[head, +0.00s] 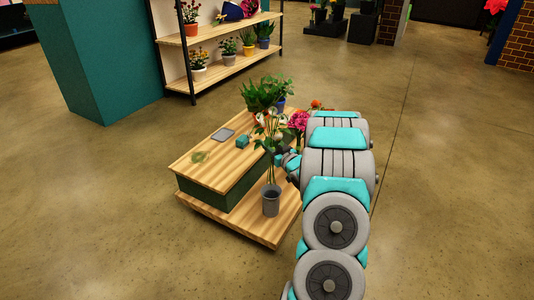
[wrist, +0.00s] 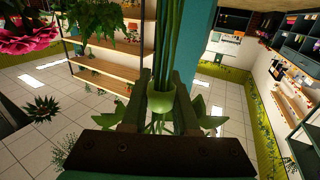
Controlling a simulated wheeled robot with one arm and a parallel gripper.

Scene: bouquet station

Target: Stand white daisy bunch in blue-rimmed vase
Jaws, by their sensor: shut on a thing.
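My gripper (wrist: 157,112) is shut on a bunch of green stems (wrist: 166,45) wrapped with a pale green band (wrist: 161,102). In the head view the bunch's white flower heads (head: 268,122) stand up over the bench, and its stems run down past my gripper (head: 283,159). A grey vase (head: 271,203) stands on the lower wooden deck, directly below the stems in the picture. The stems appear to reach its mouth, but I cannot tell whether their ends are inside. Its rim colour is too small to tell. My arm hides part of the bench's right side.
The wooden bench (head: 206,165) carries a grey flat square (head: 223,134), a small teal block (head: 242,142) and a leafy green plant (head: 258,95). Pink flowers (head: 298,121) show beside my arm. A plant shelf (head: 215,70) and teal pillar (head: 100,60) stand behind. The floor at left is clear.

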